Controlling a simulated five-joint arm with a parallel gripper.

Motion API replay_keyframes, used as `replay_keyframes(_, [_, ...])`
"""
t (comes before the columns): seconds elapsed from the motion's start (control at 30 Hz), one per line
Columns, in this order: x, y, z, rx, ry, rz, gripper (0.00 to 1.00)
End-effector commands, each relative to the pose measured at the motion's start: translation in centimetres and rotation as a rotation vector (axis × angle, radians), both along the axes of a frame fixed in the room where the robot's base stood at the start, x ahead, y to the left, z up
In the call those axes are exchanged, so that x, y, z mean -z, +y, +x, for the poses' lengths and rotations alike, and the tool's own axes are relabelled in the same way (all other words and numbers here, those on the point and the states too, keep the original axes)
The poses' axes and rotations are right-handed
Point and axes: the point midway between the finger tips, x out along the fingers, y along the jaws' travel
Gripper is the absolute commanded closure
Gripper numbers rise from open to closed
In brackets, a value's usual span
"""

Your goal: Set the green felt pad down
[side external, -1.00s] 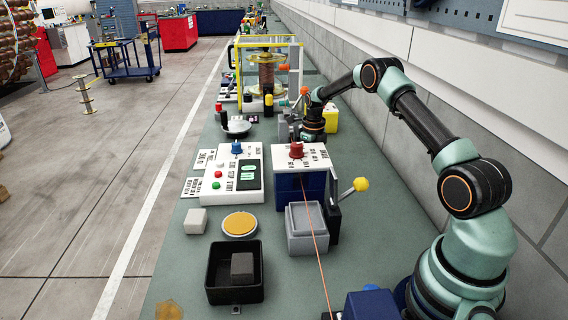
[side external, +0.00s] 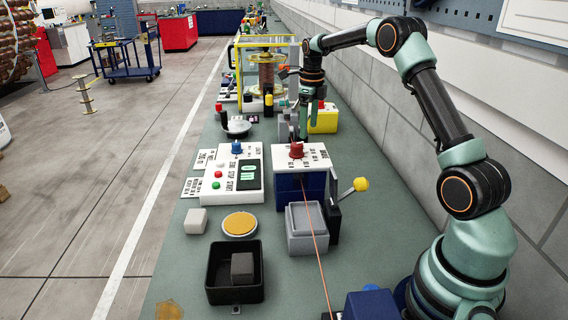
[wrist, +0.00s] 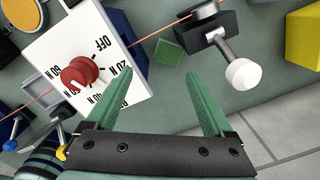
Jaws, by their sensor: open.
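The green felt pad (wrist: 168,54) is a small dark green square lying on the grey-green bench in the wrist view, between the white dial box and a black clamp-like fixture. My gripper (wrist: 161,76) is open, with its two green fingers spread wide and nothing between them. The pad shows beyond the fingertips, apart from both. In the side external view my gripper (side external: 303,130) points down behind the white dial box. I cannot make out the pad there.
The white box with a red dial (wrist: 85,76) stands close left of my fingers. The black fixture with a white-knobbed lever (wrist: 205,30) stands to the right. A yellow block (wrist: 303,38) is farther right. A copper wire (wrist: 152,50) crosses the area.

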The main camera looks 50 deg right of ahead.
Motion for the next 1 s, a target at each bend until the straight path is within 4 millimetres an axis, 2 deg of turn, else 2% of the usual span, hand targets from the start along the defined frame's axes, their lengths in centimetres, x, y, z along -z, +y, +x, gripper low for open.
replay_keyframes(0.03, [-1.6,1.4,-0.1,-0.107,-0.018,-0.014,0.14])
replay_keyframes(0.2, [-6.2,6.3,-1.6,-0.564,-0.070,-0.075,0.14])
replay_keyframes(0.37, [-9.5,10.8,-4.1,-1.006,-0.109,-0.155,0.14])
replay_keyframes(0.5, [-11.3,14.5,-7.0,-1.388,-0.131,-0.241,0.14])
replay_keyframes(0.63, [-12.1,17.6,-10.1,-1.739,-0.141,-0.337,0.14])
replay_keyframes(0.77, [-12.1,20.2,-13.4,-2.085,-0.138,-0.450,0.14])
replay_keyframes(0.9, [-11.2,22.4,-16.5,-2.419,-0.116,-0.579,0.14])
replay_keyframes(1.0, [-10.5,23.4,-18.1,-2.600,-0.095,-0.659,0.14])
